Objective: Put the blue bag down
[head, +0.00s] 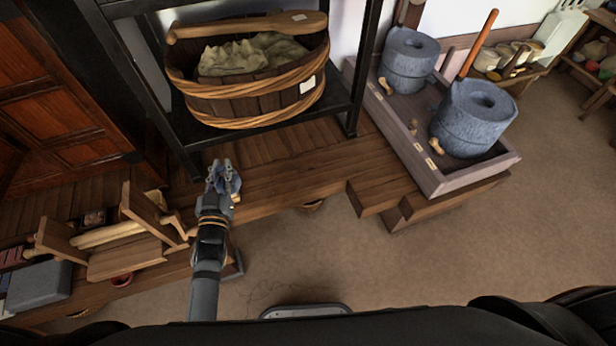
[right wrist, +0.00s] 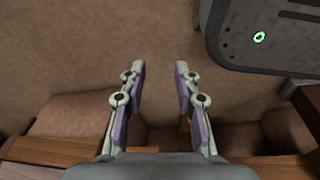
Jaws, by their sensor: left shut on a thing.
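My left gripper (head: 222,170) is in the head view, over the wooden ledge in front of the black shelf frame. It is shut on a small bluish thing, which I take for the blue bag (head: 226,182). The bag is mostly hidden by the fingers and wrist, and I cannot tell whether it touches the ledge. My right gripper (right wrist: 160,72) shows in the right wrist view, with its two fingers apart and nothing between them. It is out of the head view.
A wooden tub (head: 245,102) with a pale sack and a paddle stands on the shelf. Two stone querns, one near (head: 472,120) and one farther (head: 409,60), stand in a wooden tray (head: 440,178) at the right. A wooden rack (head: 125,262) is at the left. The floor (head: 400,265) is clear.

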